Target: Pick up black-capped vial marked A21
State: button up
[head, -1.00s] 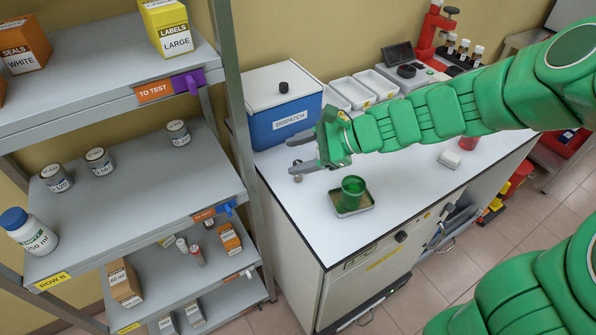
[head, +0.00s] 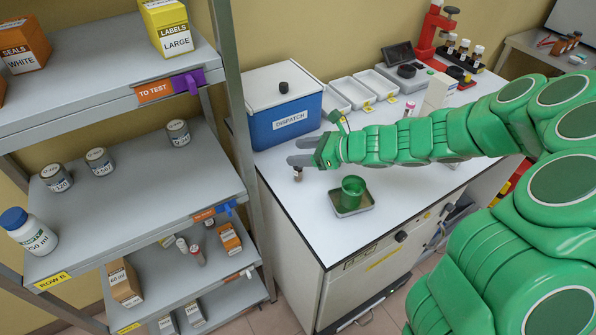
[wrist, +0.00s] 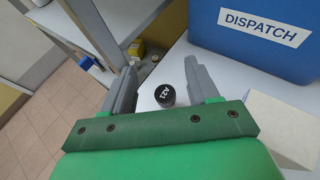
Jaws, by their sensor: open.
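The vial with the black cap (wrist: 164,95) stands upright on the white worktop. Its cap reads A21 in the wrist view and lies between my two fingers, apart from both. In the head view the small vial (head: 298,174) shows just below my fingers, near the worktop's left edge, partly hidden by them. My gripper (head: 293,152) is open and empty, held level with its fingers pointing left. In the wrist view my gripper (wrist: 160,68) has one grey finger on each side of the cap.
A blue DISPATCH box (head: 284,108) stands behind my gripper. A shelf unit (head: 130,200) stands to the left. White trays (head: 350,93) are at the back.

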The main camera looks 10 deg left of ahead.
aim_at(298, 172)
jog(key=shift+f, duration=2.1)
jog(key=shift+x, duration=1.5)
jog(key=c, duration=1)
jog(key=shift+r, duration=0.1)
jog(key=shift+c, duration=0.2)
